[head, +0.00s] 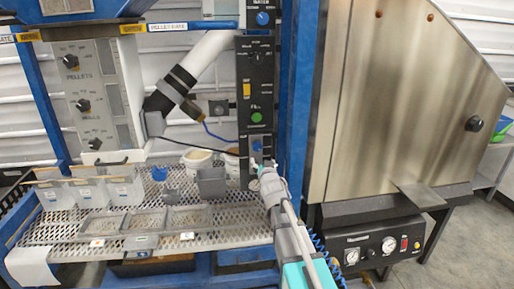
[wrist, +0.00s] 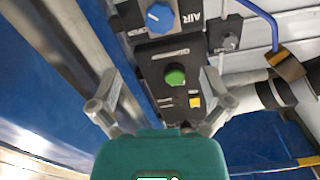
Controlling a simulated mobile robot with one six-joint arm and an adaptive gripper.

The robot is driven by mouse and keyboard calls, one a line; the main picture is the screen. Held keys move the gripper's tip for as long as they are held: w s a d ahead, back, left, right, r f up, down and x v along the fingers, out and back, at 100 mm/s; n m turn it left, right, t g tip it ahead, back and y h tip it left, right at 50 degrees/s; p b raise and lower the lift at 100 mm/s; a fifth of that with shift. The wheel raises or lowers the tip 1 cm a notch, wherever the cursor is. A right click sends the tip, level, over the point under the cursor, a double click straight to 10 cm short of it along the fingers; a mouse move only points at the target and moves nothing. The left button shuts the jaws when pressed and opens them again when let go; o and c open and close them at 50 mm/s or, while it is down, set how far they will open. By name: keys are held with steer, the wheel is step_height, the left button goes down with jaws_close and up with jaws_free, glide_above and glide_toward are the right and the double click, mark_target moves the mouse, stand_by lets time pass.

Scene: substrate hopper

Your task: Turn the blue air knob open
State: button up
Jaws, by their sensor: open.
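The blue air knob (head: 257,146) sits on a small grey plate low on the black control column in the head view. In the wrist view, the blue air knob (wrist: 160,17) is near the top edge, beside the "AIR" lettering. My gripper (head: 262,165) is just below the knob in the head view. In the wrist view, my gripper (wrist: 167,88) has its two fingers spread wide with nothing between them. The knob lies beyond the fingertips, and I see no contact. The knob's exact pointer direction is too small to tell.
A green button (wrist: 174,75) and a yellow switch (wrist: 195,101) are on the same black column (head: 256,85). Another blue knob (head: 262,18) is at the column's top, under "WATER". A blue post (head: 297,100) stands close at the right. A grey bin (head: 211,184) stands at the left.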

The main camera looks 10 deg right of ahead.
mark_target(258, 147)
steer(key=w, duration=1.2)
steer(key=shift+w, duration=0.3)
steer(key=c, duration=1.1)
steer(key=shift+c, duration=0.2)
